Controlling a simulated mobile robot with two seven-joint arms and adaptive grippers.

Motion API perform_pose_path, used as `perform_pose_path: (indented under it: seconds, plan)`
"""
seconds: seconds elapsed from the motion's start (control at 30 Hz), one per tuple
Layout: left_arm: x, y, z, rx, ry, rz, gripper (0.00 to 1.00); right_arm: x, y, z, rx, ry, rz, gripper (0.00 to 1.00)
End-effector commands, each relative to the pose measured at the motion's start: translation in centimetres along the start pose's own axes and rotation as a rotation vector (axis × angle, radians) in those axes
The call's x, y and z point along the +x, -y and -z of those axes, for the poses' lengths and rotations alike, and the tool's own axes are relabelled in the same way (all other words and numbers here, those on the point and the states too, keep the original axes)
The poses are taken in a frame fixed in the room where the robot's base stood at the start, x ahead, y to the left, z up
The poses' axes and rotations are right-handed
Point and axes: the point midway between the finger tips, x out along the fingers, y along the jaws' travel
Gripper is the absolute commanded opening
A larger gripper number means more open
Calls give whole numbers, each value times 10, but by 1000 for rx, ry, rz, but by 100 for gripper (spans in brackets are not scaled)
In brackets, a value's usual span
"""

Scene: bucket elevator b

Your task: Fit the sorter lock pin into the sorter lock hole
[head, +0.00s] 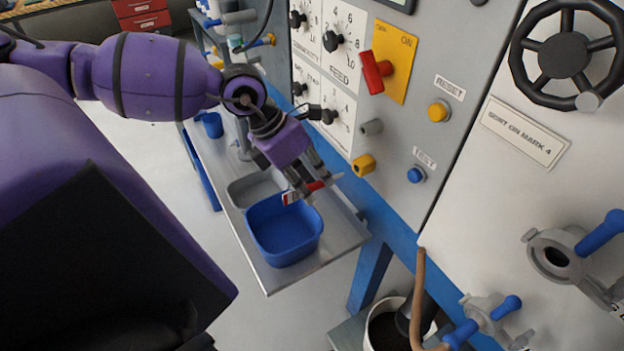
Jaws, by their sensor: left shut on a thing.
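My left gripper (312,187) reaches in from the left and points down, above the shelf in front of the panel. It is shut on a small red and silver piece, which looks like the sorter lock pin (318,186). The fingers hide part of it. The pin is held above the blue tub's back edge, apart from the panel. No hole is marked by name as the sorter lock hole, so I cannot tell which it is. The black handwheel (563,55) with the "SORT ON MARK 4" plate (525,131) is at the upper right. My right gripper is not in view.
A blue tub (284,250) and a grey tray (238,192) stand on the metal shelf (285,279). Blue-handled valves (560,252) stick out at the lower right.

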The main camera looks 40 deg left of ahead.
Motion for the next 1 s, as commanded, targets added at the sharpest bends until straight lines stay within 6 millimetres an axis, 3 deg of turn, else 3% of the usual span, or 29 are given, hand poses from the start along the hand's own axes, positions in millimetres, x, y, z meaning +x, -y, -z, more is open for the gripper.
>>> perform_pose_path:
  seconds: [0.33,0.73,1.0]
  plan:
    - [-1,0,2,0,0,0,0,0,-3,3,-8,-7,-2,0]
    - [-13,-1,32,0,-3,-3,0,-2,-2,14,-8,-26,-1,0]
    - [-15,0,37,1,0,1,0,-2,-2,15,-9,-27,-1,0]
